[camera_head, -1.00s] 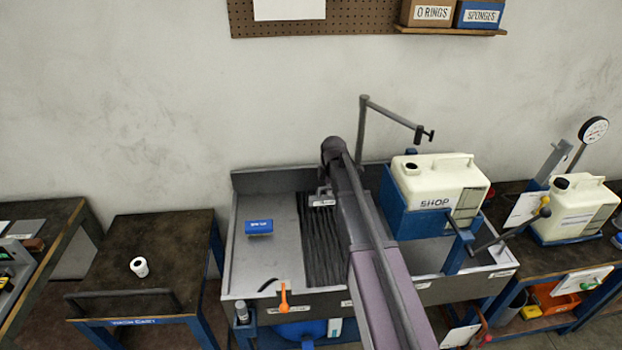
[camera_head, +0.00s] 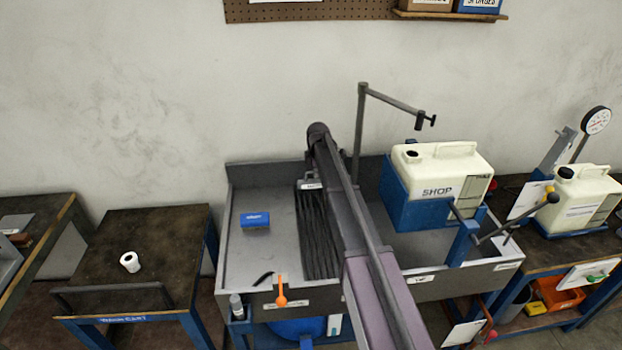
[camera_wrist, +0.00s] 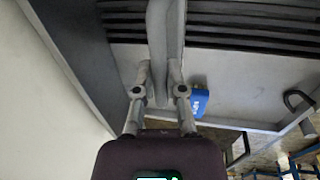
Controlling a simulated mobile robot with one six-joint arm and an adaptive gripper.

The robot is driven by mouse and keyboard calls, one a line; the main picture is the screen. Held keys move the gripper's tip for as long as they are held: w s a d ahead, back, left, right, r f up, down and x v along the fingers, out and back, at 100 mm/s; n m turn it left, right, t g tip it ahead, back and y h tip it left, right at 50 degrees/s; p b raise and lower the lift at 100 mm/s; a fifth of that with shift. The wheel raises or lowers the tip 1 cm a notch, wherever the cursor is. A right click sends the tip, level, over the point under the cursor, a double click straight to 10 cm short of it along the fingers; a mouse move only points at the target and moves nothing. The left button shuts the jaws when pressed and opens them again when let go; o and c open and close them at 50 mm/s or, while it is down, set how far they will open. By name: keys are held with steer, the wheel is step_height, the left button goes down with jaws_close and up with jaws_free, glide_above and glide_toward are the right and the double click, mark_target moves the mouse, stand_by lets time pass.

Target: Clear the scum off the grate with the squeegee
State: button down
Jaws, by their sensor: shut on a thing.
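The grate (camera_head: 316,245) is a dark slatted strip running front to back in the grey sink; its slats also cross the top of the wrist view (camera_wrist: 240,30). My arm covers the grate's right side. I cannot make out scum on the dark slats.
A blue block (camera_head: 255,220) rests on the sink's left deck (camera_head: 265,195). An orange tool (camera_head: 280,290) and a black hook (camera_head: 263,278) are at the front rim. A cream SHOP jug (camera_head: 440,175) in a blue holder and a post (camera_head: 360,130) stand right.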

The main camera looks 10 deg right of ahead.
steer(key=w+f+b, duration=0.2)
steer(key=w+f, duration=0.1)
steer(key=w, duration=0.2)
steer(key=shift+w+a, duration=0.25)
steer(key=shift+a, duration=0.15)
step_height(320, 180, down, 8)
steer(key=b, duration=0.7)
steer(key=shift+r+b, duration=0.1)
steer(key=shift+b, duration=0.25)
steer(key=shift+d+r, duration=0.15)
steer(key=shift+d, duration=1.9)
steer(key=shift+a, duration=1.75)
step_height(320, 180, up, 8)
steer(key=p, duration=0.8)
steer(key=shift+a+f, duration=0.2)
steer(key=shift+a, duration=0.1)
